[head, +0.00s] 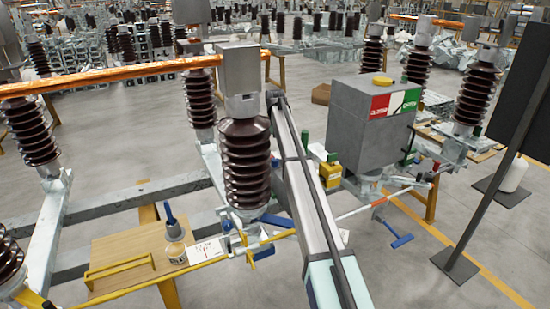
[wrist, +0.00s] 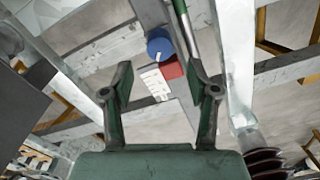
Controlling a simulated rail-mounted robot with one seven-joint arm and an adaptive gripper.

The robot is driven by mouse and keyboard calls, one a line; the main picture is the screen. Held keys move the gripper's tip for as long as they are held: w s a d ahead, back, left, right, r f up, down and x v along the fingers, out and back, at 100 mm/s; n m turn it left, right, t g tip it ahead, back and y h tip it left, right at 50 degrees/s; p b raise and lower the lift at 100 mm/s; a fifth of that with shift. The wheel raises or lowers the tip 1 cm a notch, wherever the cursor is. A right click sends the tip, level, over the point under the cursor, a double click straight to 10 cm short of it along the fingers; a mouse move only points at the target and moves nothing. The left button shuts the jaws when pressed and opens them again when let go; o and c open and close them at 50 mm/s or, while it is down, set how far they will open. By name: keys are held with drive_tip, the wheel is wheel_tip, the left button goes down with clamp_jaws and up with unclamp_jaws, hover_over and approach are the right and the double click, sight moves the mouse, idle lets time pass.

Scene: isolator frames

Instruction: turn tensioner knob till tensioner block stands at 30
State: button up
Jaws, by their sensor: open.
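In the wrist view a round blue knob (wrist: 160,46) with a small pale mark on its face sits beside a red block (wrist: 172,70); they look like the tensioner knob and the tensioner block. A white strip with dark marks (wrist: 156,84) lies next to the red block, too small to read. My gripper (wrist: 158,68) is open and empty. Its two fingers stand apart on either side of the block and strip, with the knob just past the fingertips. I cannot tell the gap in depth. In the head view the gripper is not visible, and I cannot make out the tensioner there.
A brown ribbed insulator (head: 246,165) stands close to my arm. A grey box (head: 370,120) with a red and green label is to the right. A wooden board (head: 125,262) holds a jar with a brush (head: 175,240) and a white card (head: 207,250). Grey beams (wrist: 228,60) flank the gripper.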

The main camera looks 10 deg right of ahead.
sight(275, 159)
drive_tip(key=shift+f+p, duration=0.75)
drive_tip(key=shift+f, duration=2.45)
clamp_jaws()
